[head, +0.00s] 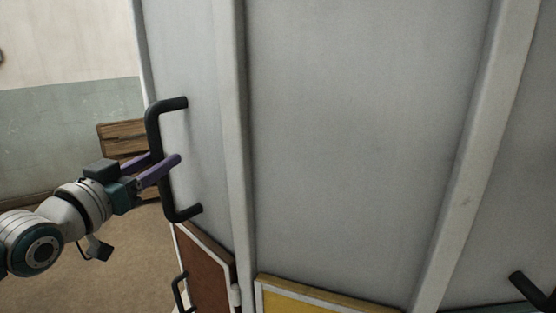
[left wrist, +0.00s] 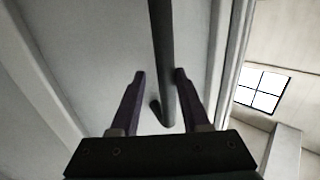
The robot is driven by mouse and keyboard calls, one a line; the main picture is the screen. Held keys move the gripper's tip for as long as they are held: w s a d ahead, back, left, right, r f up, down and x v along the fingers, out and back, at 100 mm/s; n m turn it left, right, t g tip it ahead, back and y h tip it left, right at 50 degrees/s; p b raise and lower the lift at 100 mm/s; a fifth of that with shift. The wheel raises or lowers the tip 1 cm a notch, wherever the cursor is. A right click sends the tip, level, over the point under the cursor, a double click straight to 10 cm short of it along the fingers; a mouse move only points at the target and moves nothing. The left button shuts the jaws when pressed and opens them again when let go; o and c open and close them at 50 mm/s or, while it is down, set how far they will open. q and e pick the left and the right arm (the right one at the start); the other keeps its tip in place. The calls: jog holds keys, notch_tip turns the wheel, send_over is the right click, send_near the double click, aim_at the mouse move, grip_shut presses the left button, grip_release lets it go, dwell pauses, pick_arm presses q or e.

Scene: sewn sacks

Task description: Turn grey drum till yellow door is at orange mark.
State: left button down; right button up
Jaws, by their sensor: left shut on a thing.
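The grey drum (head: 350,120) fills most of the head view, with flat grey panels between pale upright ribs. A black bar handle (head: 153,130) stands on its left panel. My left gripper (head: 164,160) is shut on the upright part of this handle, with one purple finger on each side. The bar (left wrist: 161,50) also shows between the fingers in the left wrist view. The yellow door (head: 325,302) shows only its top part, at the bottom middle of the head view. I see no orange mark. My right gripper is not in view.
A red-brown door (head: 207,268) with a black handle sits left of the yellow one. Another black handle (head: 532,290) shows at the lower right. A wooden thing (head: 122,135) stands behind my left gripper, by the wall. Brown floor lies open at the lower left.

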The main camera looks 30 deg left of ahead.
pick_arm(q)
jog(key=c, duration=0.7)
grip_release()
jog(key=d+h, duration=0.1)
jog(key=d, duration=0.1)
jog(key=shift+d+f, duration=0.1)
jog(key=shift+d, duration=0.2)
jog(key=shift+d+f, duration=0.2)
jog(key=shift+d, duration=0.1)
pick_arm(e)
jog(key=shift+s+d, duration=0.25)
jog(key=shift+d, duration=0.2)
pick_arm(q)
jog(key=shift+w, duration=0.15)
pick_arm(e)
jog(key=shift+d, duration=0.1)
pick_arm(q)
jog(key=s, duration=0.3)
jog(key=s+b, duration=0.1)
jog(key=s, duration=0.6)
jog(key=shift+d+b, duration=0.3)
jog(key=shift+d, duration=0.1)
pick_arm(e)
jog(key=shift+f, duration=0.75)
